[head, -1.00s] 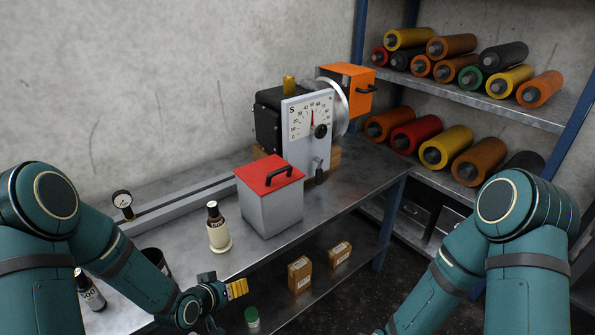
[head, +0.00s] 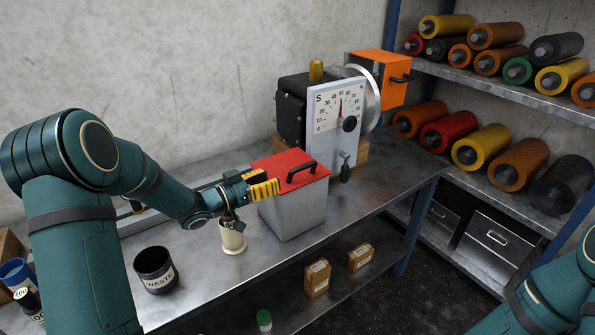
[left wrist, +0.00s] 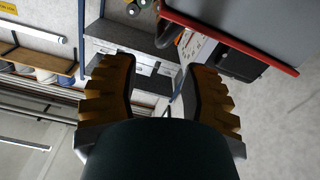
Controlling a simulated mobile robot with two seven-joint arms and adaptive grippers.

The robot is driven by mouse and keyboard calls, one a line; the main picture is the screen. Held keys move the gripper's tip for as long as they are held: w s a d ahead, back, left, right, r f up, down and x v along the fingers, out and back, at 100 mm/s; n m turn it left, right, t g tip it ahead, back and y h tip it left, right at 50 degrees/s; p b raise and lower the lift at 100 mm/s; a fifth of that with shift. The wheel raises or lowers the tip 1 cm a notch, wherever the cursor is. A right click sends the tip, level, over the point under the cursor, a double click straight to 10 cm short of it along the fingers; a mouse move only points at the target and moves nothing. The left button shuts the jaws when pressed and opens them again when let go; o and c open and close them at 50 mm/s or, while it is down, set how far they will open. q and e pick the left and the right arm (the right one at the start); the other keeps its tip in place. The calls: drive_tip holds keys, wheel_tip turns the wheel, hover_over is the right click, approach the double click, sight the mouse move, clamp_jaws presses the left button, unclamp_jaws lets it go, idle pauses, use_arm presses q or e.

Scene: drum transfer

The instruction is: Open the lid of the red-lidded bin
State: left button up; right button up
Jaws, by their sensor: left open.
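The grey bin (head: 293,213) stands on the metal bench. Its red lid (head: 275,165) is closed and has a black handle (head: 301,172) on top. My left gripper (head: 264,188), with yellow fingers, is beside the bin's left side at about lid height, short of the handle in the picture. Whether it touches the bin I cannot tell. In the left wrist view the fingers (left wrist: 160,95) are spread with nothing between them. The grey bin (left wrist: 255,25) and red lid (left wrist: 235,42) show at upper right, turned over. My right gripper is out of view.
A cream bottle (head: 232,238) stands just below my left gripper, partly hidden by it. A black waste cup (head: 155,270) is nearer. Behind the bin stands a dial machine (head: 335,120). Shelves with several coloured rollers (head: 480,150) are at right.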

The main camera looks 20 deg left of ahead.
sight(296, 170)
use_arm(q)
drive_tip(key=x, duration=0.8)
drive_tip(key=shift+w+d+b, duration=0.2)
drive_tip(key=shift+w+b, duration=0.1)
drive_tip(key=shift+w, duration=0.05)
clamp_jaws()
